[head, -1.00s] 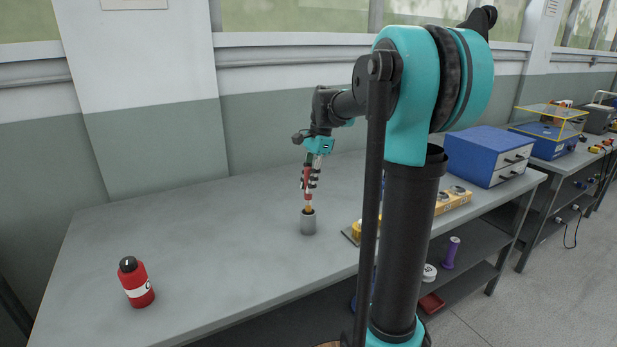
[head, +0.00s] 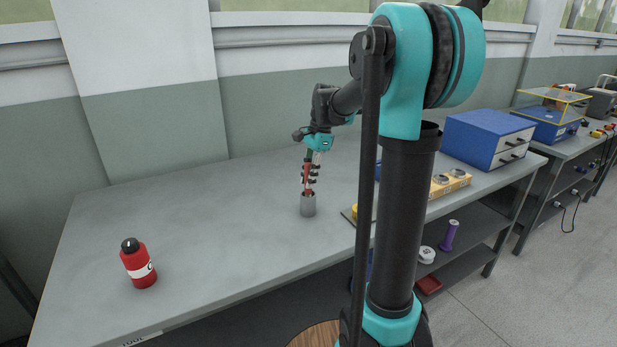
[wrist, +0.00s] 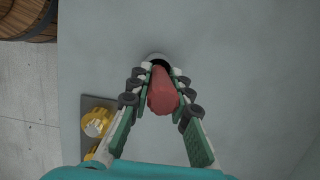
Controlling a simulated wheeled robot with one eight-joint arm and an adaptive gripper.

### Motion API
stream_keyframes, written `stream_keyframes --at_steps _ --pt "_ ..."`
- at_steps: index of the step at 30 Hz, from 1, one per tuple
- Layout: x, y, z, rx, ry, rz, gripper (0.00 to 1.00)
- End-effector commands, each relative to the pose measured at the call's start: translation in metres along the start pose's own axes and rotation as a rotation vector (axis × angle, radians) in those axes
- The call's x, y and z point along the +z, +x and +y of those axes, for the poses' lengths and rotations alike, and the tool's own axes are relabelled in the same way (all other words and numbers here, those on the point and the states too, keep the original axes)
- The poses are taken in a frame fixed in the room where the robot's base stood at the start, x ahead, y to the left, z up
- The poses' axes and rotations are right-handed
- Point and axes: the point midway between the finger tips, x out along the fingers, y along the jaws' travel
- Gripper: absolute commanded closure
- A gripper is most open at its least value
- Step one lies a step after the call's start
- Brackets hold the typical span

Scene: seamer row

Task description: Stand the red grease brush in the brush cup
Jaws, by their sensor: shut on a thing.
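The red grease brush (wrist: 162,95) is between the fingers of my gripper (wrist: 158,78) in the wrist view. In the head view my gripper (head: 310,178) is shut on the red handle of the brush (head: 307,173), which points down. The grey brush cup (head: 308,205) stands on the bench directly below my gripper. The brush's lower end is hidden, and it appears to be inside the cup. In the wrist view the cup's rim and dark opening (wrist: 158,57) show just past the fingertips.
A red bottle (head: 138,263) with a black cap stands at the front left of the bench. Yellow parts on a plate (wrist: 96,122) lie near the cup. A blue drawer cabinet (head: 487,138) stands at the right. The bench's left half is mostly clear.

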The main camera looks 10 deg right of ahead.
Motion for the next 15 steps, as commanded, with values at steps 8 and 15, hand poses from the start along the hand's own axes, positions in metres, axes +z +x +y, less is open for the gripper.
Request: stream_keyframes --at_steps 8,15 --pt "0.0 -0.0001 0.0 0.0 0.0 0.0 0.59" --pt "0.0 -0.0001 0.0 0.0 0.0 0.0 0.57"
